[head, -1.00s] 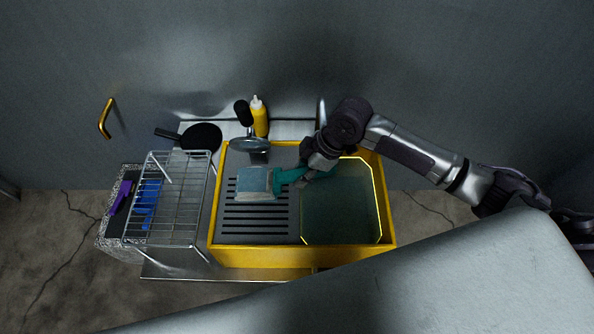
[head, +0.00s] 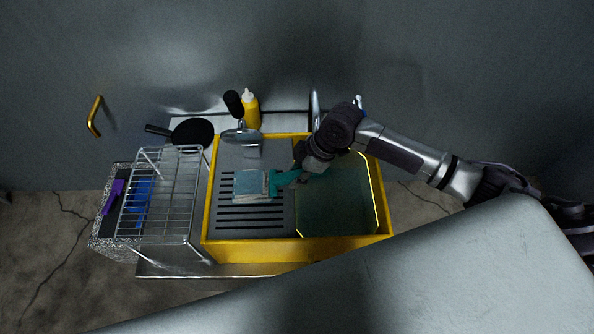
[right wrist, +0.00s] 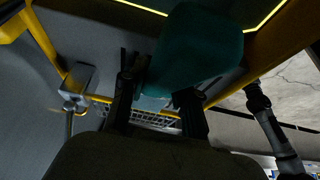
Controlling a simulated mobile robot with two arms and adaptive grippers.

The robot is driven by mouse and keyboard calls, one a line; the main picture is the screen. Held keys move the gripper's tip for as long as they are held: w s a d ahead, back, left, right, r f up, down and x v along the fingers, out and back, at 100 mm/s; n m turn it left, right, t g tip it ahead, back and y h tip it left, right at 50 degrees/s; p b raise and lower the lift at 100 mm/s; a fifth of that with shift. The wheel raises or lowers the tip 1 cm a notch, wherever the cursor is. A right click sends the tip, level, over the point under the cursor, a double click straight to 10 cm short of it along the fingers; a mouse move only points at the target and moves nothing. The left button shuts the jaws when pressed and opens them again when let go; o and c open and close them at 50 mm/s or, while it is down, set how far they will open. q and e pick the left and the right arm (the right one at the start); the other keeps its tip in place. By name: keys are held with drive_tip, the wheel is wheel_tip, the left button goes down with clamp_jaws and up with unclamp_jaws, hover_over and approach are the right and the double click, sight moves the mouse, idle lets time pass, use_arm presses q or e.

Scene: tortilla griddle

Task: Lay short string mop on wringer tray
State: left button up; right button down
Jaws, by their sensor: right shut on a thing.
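The short string mop has a pale blue head (head: 250,184) and a teal handle (head: 282,180). Its head is over the slotted grey wringer tray (head: 225,160), which fills the left half of the yellow bucket (head: 290,252). Whether the head touches the tray I cannot tell. My right gripper (head: 299,177) is shut on the handle near the boundary between the tray and the water side. In the right wrist view the teal handle (right wrist: 200,48) fills the upper middle, by the dark fingers (right wrist: 158,92); the head is mostly hidden. My left gripper is not in view.
A wire rack (head: 165,195) stands left of the bucket. The bucket's right side holds greenish water (head: 340,205). The tray's front slots are clear.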

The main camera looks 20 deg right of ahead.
drive_tip(key=shift+f, duration=0.6)
idle(0.4)
drive_tip(key=c, duration=0.8)
unclamp_jaws()
drive_tip(key=shift+o, duration=0.2)
drive_tip(key=v, duration=1.2)
